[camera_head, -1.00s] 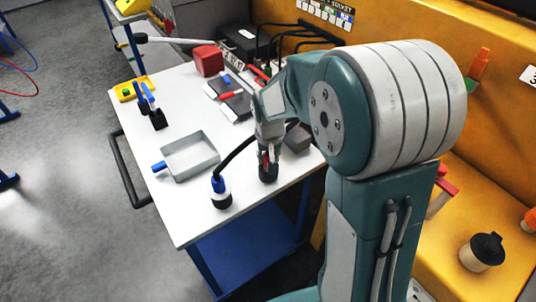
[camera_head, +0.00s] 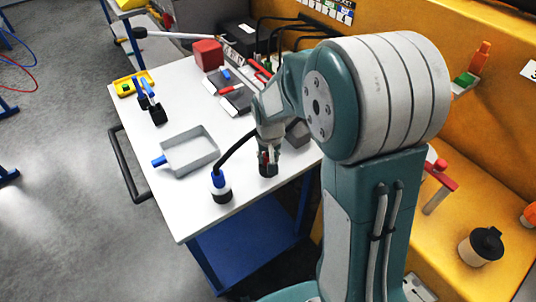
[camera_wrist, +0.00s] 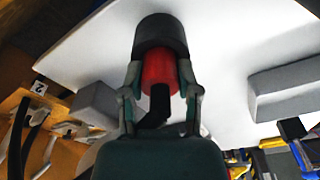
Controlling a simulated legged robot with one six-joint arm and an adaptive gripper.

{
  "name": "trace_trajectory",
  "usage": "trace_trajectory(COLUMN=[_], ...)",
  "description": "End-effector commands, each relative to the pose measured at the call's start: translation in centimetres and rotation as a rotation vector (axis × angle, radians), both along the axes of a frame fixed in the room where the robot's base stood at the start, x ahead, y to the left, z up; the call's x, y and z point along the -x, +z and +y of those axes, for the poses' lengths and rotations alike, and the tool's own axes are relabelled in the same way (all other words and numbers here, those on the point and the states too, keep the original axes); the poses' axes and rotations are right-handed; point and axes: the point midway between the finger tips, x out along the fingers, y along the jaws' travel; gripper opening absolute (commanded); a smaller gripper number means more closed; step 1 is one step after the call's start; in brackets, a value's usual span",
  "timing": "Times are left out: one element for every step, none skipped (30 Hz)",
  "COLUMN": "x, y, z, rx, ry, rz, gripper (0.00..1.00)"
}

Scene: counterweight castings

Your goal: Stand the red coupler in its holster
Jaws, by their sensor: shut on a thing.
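The red coupler (camera_wrist: 159,68) is a red cylinder with a black cable end, between my fingers in the wrist view. My gripper (camera_wrist: 160,82) is shut on it, one finger on each side. A wider black round cup (camera_wrist: 160,32) surrounds its far end; I take this for the holster, though how deep the coupler sits is hidden. In the head view my gripper (camera_head: 268,152) points down over the black cup (camera_head: 268,170) at the table's right side. It looks upright there, with a little red showing between the fingers.
A blue-topped coupler (camera_head: 220,182) with a black cable stands close left of my gripper on the white table (camera_head: 195,215). A grey tray (camera_head: 205,140) lies behind it. A red block (camera_head: 208,54) stands farther back. The table's front left is clear.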

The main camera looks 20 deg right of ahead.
Motion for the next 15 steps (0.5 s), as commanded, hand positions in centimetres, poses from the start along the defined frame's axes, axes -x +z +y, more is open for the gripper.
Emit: trace_trajectory(x=[0.0,-0.01,-0.01,-0.01,-0.02,-0.02,-0.02,-0.02,-0.01,-0.01,-0.01,-0.01,-0.01,-0.01,-0.01], y=[-0.11,-0.17,-0.25,-0.27,-0.25,-0.24,-0.25,-0.25,-0.25,-0.25,-0.25,-0.24,-0.24,-0.24,-0.24], z=[0.0,0.0,0.0,0.0,0.0,0.0,0.0,0.0,0.01,0.01,0.01,0.01,0.01,0.01,0.01], rx=[0.0,0.0,0.0,0.0,0.0,0.0,0.0,0.0,0.0,0.0,0.0,0.0,0.0,0.0,0.0], ry=[0.0,0.0,0.0,0.0,0.0,0.0,0.0,0.0,0.0,0.0,0.0,0.0,0.0,0.0,0.0], rz=[0.0,0.0,0.0,-0.001,-0.001,-0.001,-0.001,-0.001,-0.001,-0.001,-0.001,-0.001,-0.001,-0.001,-0.001], gripper=[0.0,0.0,0.0,0.47,0.6,0.78,0.83,0.83,0.83,0.83,0.83,0.83,0.83,0.83,0.83])
